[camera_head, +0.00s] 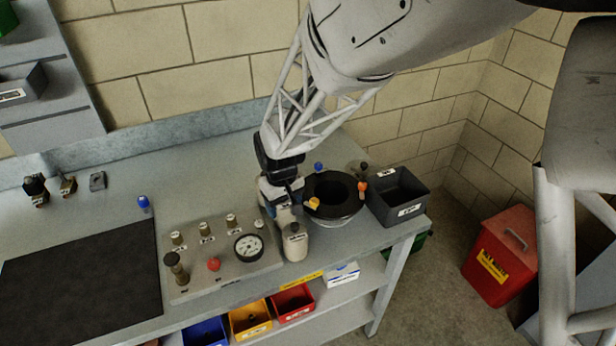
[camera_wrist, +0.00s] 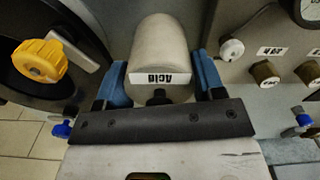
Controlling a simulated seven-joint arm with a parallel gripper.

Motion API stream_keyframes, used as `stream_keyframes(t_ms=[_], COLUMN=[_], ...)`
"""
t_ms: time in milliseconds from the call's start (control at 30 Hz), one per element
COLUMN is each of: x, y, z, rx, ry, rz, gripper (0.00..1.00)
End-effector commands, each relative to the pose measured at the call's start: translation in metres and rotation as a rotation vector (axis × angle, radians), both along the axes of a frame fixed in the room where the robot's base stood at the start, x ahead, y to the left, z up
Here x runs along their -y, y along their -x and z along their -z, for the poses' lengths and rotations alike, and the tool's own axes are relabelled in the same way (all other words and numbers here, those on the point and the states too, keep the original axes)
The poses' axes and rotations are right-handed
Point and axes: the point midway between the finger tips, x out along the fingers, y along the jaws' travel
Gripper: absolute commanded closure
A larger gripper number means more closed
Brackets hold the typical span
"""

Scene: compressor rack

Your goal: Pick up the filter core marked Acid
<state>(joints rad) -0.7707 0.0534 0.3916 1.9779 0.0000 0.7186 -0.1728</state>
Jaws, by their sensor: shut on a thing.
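The filter core marked Acid (camera_wrist: 160,48) is a pale grey-beige cylinder with a white label. In the wrist view it sits between the two blue fingers of my gripper (camera_wrist: 160,85), which is shut on it from both sides. The label reads upside down there. In the head view the core (camera_head: 295,243) is at the bench's front part, between the control panel and the black round vessel, with my gripper (camera_head: 285,210) just behind it. I cannot tell whether its base touches the bench.
The control panel (camera_head: 190,281) with knobs and a gauge is on the left. The black-rimmed vessel (camera_head: 333,212) with coloured knobs is close on the right, beside a dark grey bin (camera_head: 381,212). Coloured bins (camera_head: 250,319) sit on the shelf below. A black mat (camera_head: 85,285) lies left.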

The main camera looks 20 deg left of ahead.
Motion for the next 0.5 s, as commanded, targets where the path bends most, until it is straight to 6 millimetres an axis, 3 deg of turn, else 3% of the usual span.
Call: stream_keyframes(t_ms=[267,500], x=[0.000,0.000], y=[0.000,0.000], z=[-0.010,-0.039], rx=[0.001,0.002], ry=[-0.001,-0.002], rz=[0.000,0.000], gripper=[0.71,0.71])
